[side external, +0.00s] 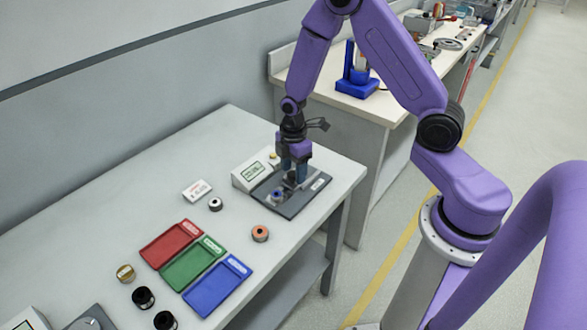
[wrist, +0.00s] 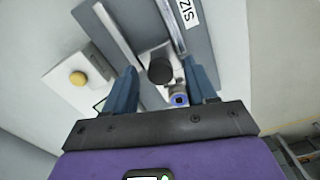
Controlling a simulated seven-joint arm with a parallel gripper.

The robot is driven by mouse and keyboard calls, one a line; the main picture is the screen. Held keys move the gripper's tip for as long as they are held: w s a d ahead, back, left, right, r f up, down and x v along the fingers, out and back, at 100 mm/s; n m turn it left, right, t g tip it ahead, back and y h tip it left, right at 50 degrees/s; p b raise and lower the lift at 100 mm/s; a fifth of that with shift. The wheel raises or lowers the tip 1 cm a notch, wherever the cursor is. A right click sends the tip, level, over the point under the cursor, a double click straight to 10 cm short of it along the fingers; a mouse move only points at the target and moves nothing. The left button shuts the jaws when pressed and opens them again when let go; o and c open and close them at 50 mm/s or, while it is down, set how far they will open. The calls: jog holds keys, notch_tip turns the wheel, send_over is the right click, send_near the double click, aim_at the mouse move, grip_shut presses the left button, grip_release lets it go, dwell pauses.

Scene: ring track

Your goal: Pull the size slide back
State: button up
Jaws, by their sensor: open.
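The size slide's dark round knob (wrist: 160,70) stands on a light grey carriage (wrist: 153,54) between metal rails in the wrist view. The slide unit's grey base plate (side external: 290,211) lies at the table's right end, with a label partly reading "SIZ" (wrist: 187,11). My gripper (wrist: 163,76) is open, its two blue fingers on either side of the knob. I cannot tell whether they touch it. In the side view my gripper (side external: 294,167) is low over the plate and hides the knob.
A box with a display (side external: 252,173) and a yellow button (wrist: 78,78) adjoin the plate. Red (side external: 171,244), green (side external: 193,264) and blue (side external: 217,286) trays lie farther left.

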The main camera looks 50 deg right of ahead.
jog(key=shift+f, duration=0.15)
grip_shut()
jog(key=shift+d, duration=1.6)
grip_release()
